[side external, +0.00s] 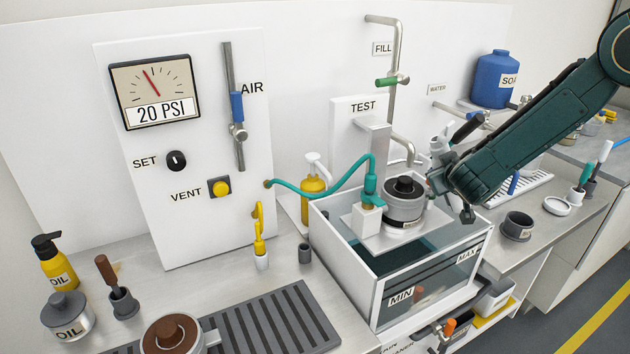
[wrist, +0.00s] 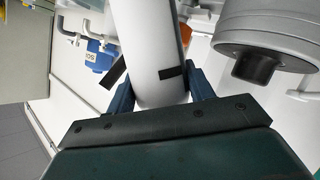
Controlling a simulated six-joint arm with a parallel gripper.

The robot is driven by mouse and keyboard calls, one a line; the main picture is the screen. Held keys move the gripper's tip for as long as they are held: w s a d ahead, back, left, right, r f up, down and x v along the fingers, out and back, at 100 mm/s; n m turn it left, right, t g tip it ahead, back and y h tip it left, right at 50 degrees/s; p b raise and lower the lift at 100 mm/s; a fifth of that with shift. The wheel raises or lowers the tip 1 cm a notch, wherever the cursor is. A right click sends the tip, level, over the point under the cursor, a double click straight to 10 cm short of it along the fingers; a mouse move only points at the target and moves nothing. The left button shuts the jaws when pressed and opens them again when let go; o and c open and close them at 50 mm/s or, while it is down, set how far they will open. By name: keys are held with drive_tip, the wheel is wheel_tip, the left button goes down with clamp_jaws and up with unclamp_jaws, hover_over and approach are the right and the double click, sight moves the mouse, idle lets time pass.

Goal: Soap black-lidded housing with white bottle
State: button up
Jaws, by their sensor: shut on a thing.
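The housing (side external: 403,207) is a grey cylinder with a black lid and knob. It sits on the plate above the clear water tank and also shows at the upper right of the wrist view (wrist: 275,32). My gripper (side external: 446,178) is beside the housing, to its right in the side view. In the wrist view my gripper (wrist: 160,88) is shut on the white bottle (wrist: 148,45), with a finger on each side. The bottle (side external: 442,146) is small and partly hidden in the side view. Its tip is out of the wrist view.
The clear tank (side external: 385,322) stands under the housing. A teal hose (side external: 325,192) runs from the gauge panel (side external: 205,235) to a white block (side external: 367,218) left of the housing. A blue soap container (side external: 494,80) stands behind.

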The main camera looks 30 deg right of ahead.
idle(0.4)
drive_tip(key=n+h, duration=0.1)
drive_tip(key=n, duration=0.1)
drive_tip(key=n+h, duration=0.1)
drive_tip(key=n, duration=0.1)
drive_tip(key=shift+a+f+g+h, duration=0.1)
drive_tip(key=shift+g+h, duration=0.2)
drive_tip(key=n+h, duration=0.1)
drive_tip(key=n, duration=0.2)
drive_tip(key=shift+w+a+r+h, duration=0.1)
drive_tip(key=shift+a+r+h, duration=0.05)
drive_tip(key=shift+r+h, duration=0.25)
drive_tip(key=shift+r+n+h, duration=0.15)
drive_tip(key=shift+n+h, duration=0.15)
drive_tip(key=shift+n, duration=0.5)
drive_tip(key=shift+r+n+h, duration=0.3)
drive_tip(key=shift+r+n, duration=0.3)
drive_tip(key=shift+n, duration=0.1)
drive_tip(key=shift+w+a+r+n, duration=0.1)
drive_tip(key=shift+w+r+n, duration=0.05)
drive_tip(key=shift+r+n, duration=0.5)
